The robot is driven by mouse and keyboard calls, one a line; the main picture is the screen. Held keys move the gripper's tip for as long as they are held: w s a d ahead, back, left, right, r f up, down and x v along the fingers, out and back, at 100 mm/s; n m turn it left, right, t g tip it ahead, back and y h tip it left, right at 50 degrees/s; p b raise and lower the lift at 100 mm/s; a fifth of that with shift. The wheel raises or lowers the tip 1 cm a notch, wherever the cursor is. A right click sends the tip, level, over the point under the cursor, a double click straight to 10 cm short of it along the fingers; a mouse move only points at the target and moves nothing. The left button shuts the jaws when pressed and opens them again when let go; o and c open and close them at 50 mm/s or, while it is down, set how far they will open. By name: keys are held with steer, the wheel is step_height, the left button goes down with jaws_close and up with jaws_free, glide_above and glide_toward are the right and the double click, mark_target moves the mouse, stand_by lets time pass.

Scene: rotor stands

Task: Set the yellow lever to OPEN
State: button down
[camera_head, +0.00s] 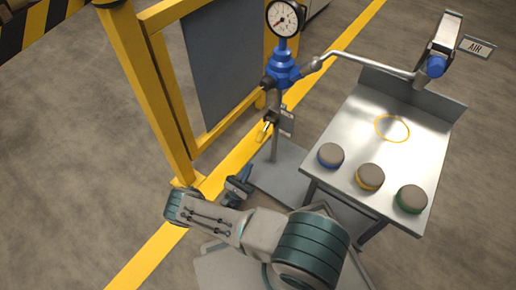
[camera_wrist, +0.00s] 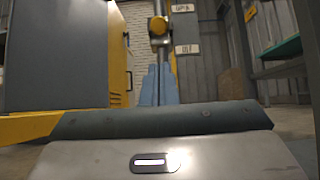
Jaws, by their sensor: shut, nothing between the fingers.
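The yellow lever (camera_head: 264,132) is on a dark valve on the upright pipe below the blue fitting. In the head view it slants down and left from the valve. In the wrist view its yellow end (camera_wrist: 158,26) faces me, near the level between two white plates. The upper plate (camera_wrist: 183,8) seems to read OPEN; the lower plate (camera_wrist: 187,48) is too small to read surely. My gripper (camera_head: 242,174) is shut and empty, below and left of the lever, apart from it. Its blue fingers (camera_wrist: 159,84) show below the lever in the wrist view.
A yellow frame with a grey panel (camera_head: 222,65) stands left of the pipe. A pressure gauge (camera_head: 284,18) tops the pipe. To the right, a metal table (camera_head: 350,140) holds blue, yellow and green-based knobs. An AIR sign (camera_head: 476,47) is at the upper right.

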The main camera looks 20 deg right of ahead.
steer(key=b, duration=0.2)
glide_toward(264, 131)
steer(key=w+d, duration=0.1)
steer(key=d, duration=0.1)
steer(key=w+d, duration=0.2)
steer(key=shift+a+r+p, duration=0.15)
steer(key=shift+a+p, duration=0.05)
steer(key=shift+p, duration=0.2)
